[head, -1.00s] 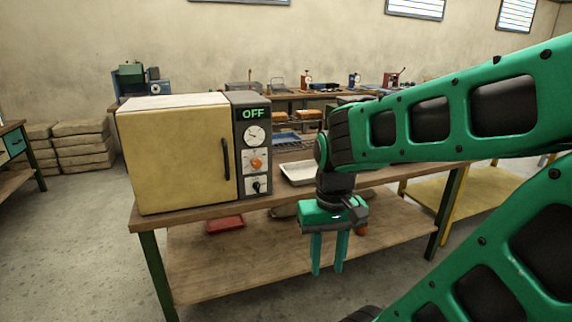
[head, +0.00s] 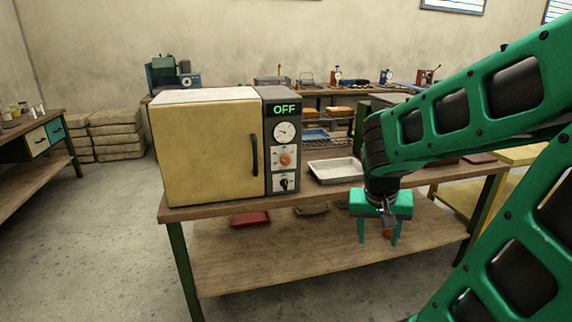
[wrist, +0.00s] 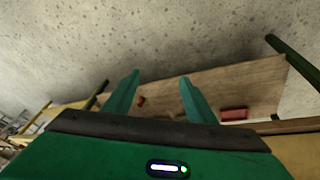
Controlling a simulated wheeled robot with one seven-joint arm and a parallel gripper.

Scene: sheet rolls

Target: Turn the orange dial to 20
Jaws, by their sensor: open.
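The orange dial (head: 286,160) sits on the dark control panel of a cream oven (head: 208,148), between a round white gauge (head: 286,131) above and a black knob (head: 285,183) below. The display (head: 285,110) reads OFF. The dial's numbers are too small to read. My gripper (head: 378,240) is right of the oven, lower than the dial and apart from it, with fingers pointing down. It is open and empty. In the wrist view my two fingers (wrist: 160,82) stand apart over the bench's lower shelf and floor; the dial is not in that view.
The oven stands on a wooden bench (head: 240,209). A white tray (head: 336,171) lies on the bench right of the oven. A red tray (head: 250,218) is on the lower shelf (head: 300,265). Stacked sacks (head: 117,135) stand far left. The floor (head: 90,250) in front is clear.

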